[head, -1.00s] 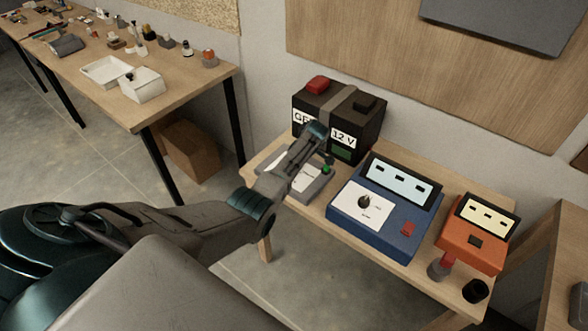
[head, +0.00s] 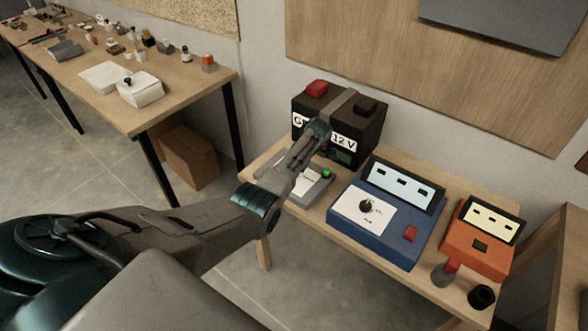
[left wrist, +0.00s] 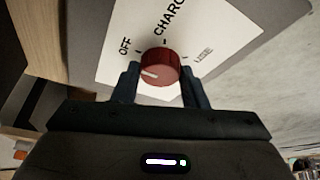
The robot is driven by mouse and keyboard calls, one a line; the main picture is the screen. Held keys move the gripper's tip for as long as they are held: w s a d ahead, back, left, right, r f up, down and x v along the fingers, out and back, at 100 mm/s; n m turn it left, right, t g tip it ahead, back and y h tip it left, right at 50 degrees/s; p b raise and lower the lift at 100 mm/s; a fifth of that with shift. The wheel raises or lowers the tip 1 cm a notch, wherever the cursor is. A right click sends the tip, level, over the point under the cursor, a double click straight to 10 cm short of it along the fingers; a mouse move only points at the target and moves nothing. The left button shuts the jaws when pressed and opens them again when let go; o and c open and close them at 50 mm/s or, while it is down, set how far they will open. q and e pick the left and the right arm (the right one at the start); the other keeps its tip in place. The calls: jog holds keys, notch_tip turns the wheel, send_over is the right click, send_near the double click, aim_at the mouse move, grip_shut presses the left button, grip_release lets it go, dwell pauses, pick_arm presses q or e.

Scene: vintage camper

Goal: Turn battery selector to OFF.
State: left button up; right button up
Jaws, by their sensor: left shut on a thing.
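In the left wrist view the battery selector is a round red knob (left wrist: 160,69) with a white pointer mark on a white plate (left wrist: 185,28). The pointer faces left, towards the OFF side. My left gripper (left wrist: 160,82) has one finger on each side of the knob and is shut on it. In the head view the grey selector box (head: 316,190) sits on the small bench, partly hidden by my left arm; the knob and fingertips are hidden there. My right gripper is not in view.
Behind the box stands a black 12 V battery (head: 369,128). To the right are a blue device (head: 378,241) with its own black knob and an orange device (head: 470,244). A red-topped grey item (head: 445,275) and a black cup (head: 481,297) stand at the front right.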

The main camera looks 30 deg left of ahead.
pick_arm(q)
jog(key=o, duration=1)
jog(key=shift+c, duration=0.2)
jog(key=shift+r, duration=0.1)
jog(key=b+v, duration=0.2)
jog(key=v, duration=0.8)
jog(key=shift+r+b, duration=0.3)
jog(key=shift+b, duration=0.1)
jog(key=shift+d+f, duration=0.1)
jog(key=shift+d, duration=0.05)
